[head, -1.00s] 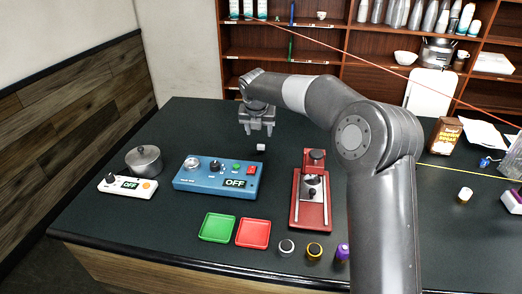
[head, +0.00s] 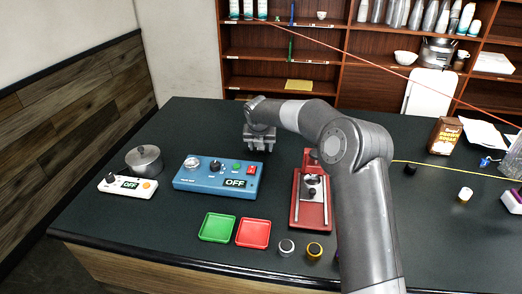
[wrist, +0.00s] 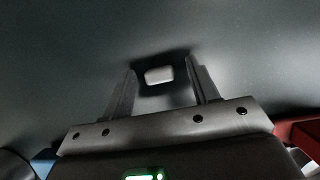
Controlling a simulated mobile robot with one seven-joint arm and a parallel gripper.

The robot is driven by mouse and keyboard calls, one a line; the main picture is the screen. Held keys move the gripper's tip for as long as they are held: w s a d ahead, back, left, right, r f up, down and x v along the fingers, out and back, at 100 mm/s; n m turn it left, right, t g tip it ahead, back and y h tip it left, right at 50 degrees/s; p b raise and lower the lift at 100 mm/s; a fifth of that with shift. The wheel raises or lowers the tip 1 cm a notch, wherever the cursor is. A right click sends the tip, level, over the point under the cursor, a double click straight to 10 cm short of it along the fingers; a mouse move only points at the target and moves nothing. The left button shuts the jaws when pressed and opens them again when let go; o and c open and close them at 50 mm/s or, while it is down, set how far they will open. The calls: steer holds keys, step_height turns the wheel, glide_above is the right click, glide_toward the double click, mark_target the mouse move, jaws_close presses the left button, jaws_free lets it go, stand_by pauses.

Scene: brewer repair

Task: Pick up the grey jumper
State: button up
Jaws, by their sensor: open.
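The grey jumper (wrist: 158,75) is a small pale grey block on the dark counter. In the wrist view it shows between the two open fingers of my gripper (wrist: 162,68), near their tips, with a dark shadow around it. I cannot tell whether either finger touches it. In the head view my gripper (head: 260,147) points down behind the blue OFF box (head: 218,176), low over the counter. The jumper is hidden there by the gripper.
The red press (head: 311,205) stands to the right of my gripper. A green tray (head: 217,227) and a red tray (head: 253,233) lie in front of the blue box. A pot (head: 144,160) is at the left.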

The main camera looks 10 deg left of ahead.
steer(key=shift+c, duration=0.5)
steer(key=c, duration=0.9)
steer(key=shift+c, duration=0.2)
steer(key=shift+r, duration=0.1)
